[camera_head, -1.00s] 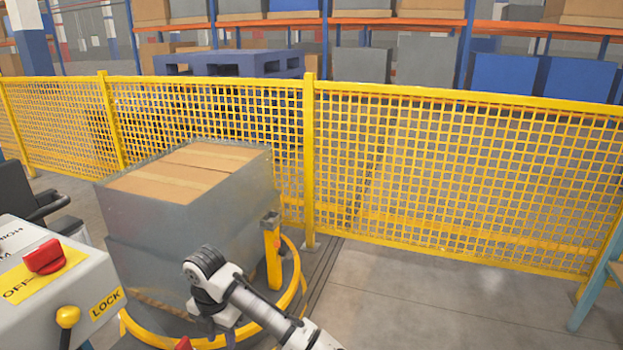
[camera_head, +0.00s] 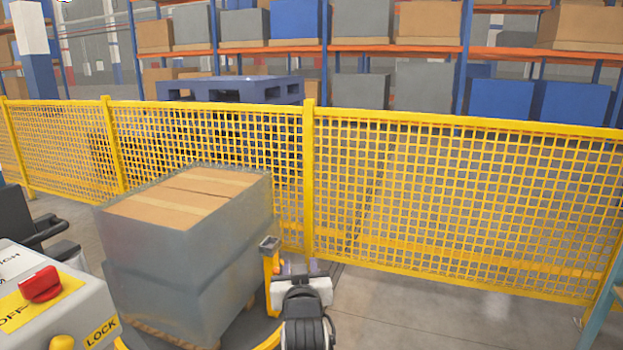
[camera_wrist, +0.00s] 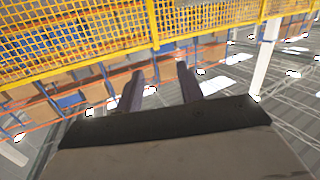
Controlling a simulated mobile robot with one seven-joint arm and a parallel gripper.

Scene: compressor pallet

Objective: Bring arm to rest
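My arm (camera_head: 305,308) rises at the bottom middle of the head view, just right of the wrapped pallet load. My gripper (camera_wrist: 160,86) shows in the wrist view with its two dark fingers apart and nothing between them. In the head view the gripper is small and mostly hidden behind my arm's end. The wrist view is tilted and looks past the fingers to the yellow mesh fence (camera_wrist: 90,42), the racks and the ceiling.
A wrapped load of boxes (camera_head: 165,262) stands left of my arm, with a yellow post (camera_head: 271,275) close beside the arm. The yellow fence (camera_head: 450,205) runs behind. A control box with a red switch (camera_head: 40,284) is at lower left. Floor at right is clear.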

